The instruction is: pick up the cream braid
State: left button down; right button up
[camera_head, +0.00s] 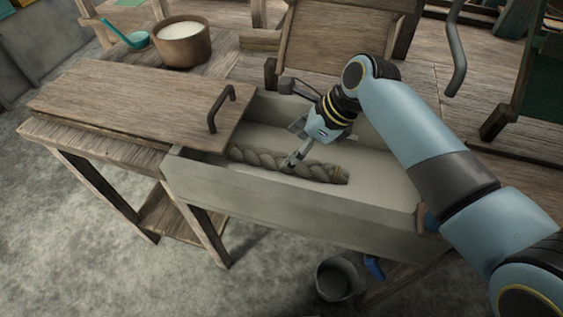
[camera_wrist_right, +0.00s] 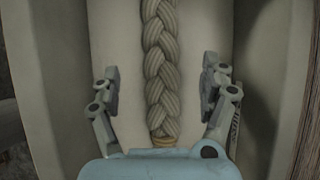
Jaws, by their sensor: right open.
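The cream braid (camera_head: 262,158) lies along the bottom of a long pale trough (camera_head: 260,203) in the head view. One end of it is by the wooden lid at the left. My right gripper (camera_head: 294,146) is down inside the trough at the braid. In the right wrist view the braid (camera_wrist_right: 164,70) runs up the middle, between the two open fingers of my right gripper (camera_wrist_right: 163,85). There is a gap on each side, and the fingers do not touch it. A tied end shows near the gripper's body. My left gripper is not in view.
A wooden lid (camera_head: 130,110) with a dark handle (camera_head: 218,108) covers the trough's left part. A wooden pot (camera_head: 182,45) with white contents and a teal ladle (camera_head: 128,36) stand behind. A dark bucket (camera_head: 337,279) is on the floor below. The trough walls stand close around the gripper.

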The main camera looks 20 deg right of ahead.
aim_at(285, 157)
jog(key=x, duration=0.3)
jog(key=shift+s+d+f+b, duration=0.1)
jog(key=shift+d+f+b, duration=0.15)
jog(key=shift+b, duration=0.1)
jog(key=shift+b+x, duration=0.4)
jog(key=shift+x, duration=1.15)
jog(key=shift+s+d, duration=0.1)
jog(key=shift+d, duration=0.05)
jog(key=shift+c, duration=0.3)
jog(key=c, duration=0.4)
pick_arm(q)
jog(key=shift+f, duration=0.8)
pick_arm(e)
grip_shut()
